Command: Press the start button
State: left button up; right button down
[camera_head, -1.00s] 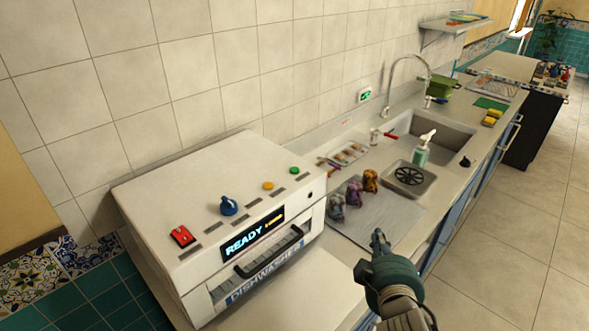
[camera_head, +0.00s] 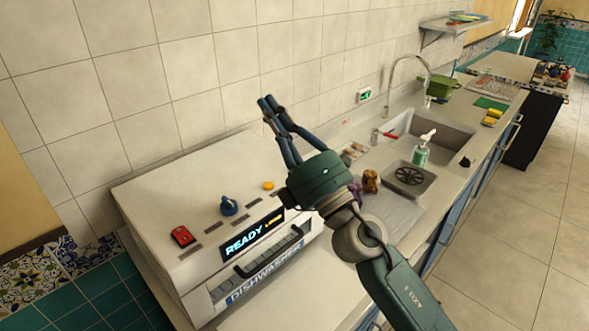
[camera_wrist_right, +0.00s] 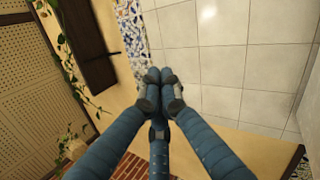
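The white dishwasher (camera_head: 190,192) stands on the counter at the left in the head view, its display (camera_head: 253,236) reading "READY". The green button is hidden behind my right gripper; labels are too small to read. My right gripper (camera_head: 270,104) is raised above the dishwasher's right end, fingers pointing up toward the wall, touching nothing. In the right wrist view its fingertips (camera_wrist_right: 158,88) meet, with nothing between them. My left gripper is not in view.
Right of the dishwasher are a grey mat (camera_head: 398,217) with small figures, partly hidden by my arm, a sink (camera_head: 437,135), and a soap bottle (camera_head: 422,152). The tiled wall (camera_head: 200,60) rises behind. Space above the dishwasher's left part is clear.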

jog(key=s+a+n+g+y, duration=0.2)
jog(key=a+n+g+y, duration=0.2)
jog(key=a+n+g, duration=0.75)
notch_tip(320, 180, down, 6)
jog(key=w+a+n+g+h, duration=0.2)
jog(key=n+h, duration=0.2)
jog(key=n, duration=0.4)
jog(key=w+d+f+n+t+h, duration=0.1)
jog(key=w+d+h, duration=0.4)
jog(key=d, duration=0.4)
jog(key=w+d+f+n+t+h, duration=0.1)
jog(key=w+d+f+t+h, duration=0.1)
jog(key=w+d+h, duration=0.4)
jog(key=w+d, duration=0.1)
jog(key=d, duration=0.1)
jog(key=shift+w+d+f+h, duration=0.25)
jog(key=shift+w+d+h, duration=0.05)
jog(key=shift+d, duration=0.1)
notch_tip(320, 180, down, 8)
jog(key=b, duration=0.3)
jog(key=shift+r+b, duration=0.1)
jog(key=shift+b, duration=0.3)
jog(key=shift+f+b, duration=0.45)
jog(key=shift+f, duration=0.1)
